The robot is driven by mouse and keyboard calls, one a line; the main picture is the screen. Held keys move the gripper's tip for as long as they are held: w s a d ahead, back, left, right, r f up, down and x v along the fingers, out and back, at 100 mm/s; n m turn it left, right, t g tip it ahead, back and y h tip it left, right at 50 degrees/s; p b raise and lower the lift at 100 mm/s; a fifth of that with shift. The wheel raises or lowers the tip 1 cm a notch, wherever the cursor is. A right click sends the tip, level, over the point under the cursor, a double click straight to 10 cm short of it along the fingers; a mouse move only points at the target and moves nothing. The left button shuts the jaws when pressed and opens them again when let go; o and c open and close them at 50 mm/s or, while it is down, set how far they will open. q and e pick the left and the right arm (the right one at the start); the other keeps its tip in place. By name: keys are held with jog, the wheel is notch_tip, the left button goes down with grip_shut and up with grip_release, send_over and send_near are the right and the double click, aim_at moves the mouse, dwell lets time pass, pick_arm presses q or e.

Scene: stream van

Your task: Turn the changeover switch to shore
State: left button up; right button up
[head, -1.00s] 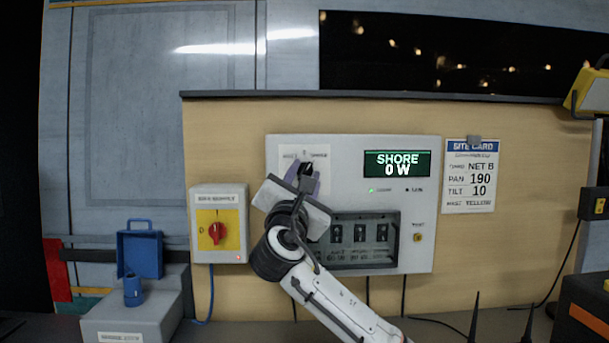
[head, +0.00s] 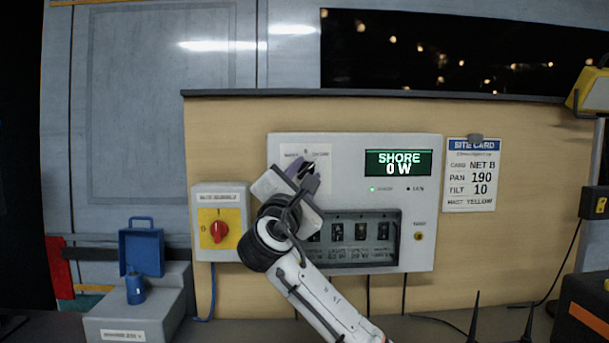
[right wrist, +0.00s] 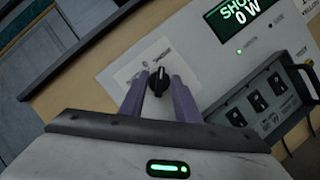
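The changeover switch is a black knob (right wrist: 160,82) on a white label plate (right wrist: 150,66) at the upper left of the grey panel (head: 345,145). My right gripper (head: 303,170) is at this plate and hides the knob in the head view. In the right wrist view its two purple fingers (right wrist: 160,88) stand on either side of the knob, with narrow gaps showing. The knob's narrow end points up in that view. The panel's display (head: 398,163) reads SHORE 0 W, with a green light lit below it. My left gripper is not in view.
A yellow box with a red rotary switch (head: 218,229) is left of the panel. A breaker row (head: 360,235) sits behind a frame below the display. A site card (head: 470,175) hangs at right. A blue case (head: 141,250) stands on a grey box at lower left.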

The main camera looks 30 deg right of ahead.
jog(key=o, duration=0.4)
jog(key=shift+a, duration=0.1)
jog(key=b+v, duration=0.1)
jog(key=v, duration=0.9)
jog(key=shift+s+f, duration=0.1)
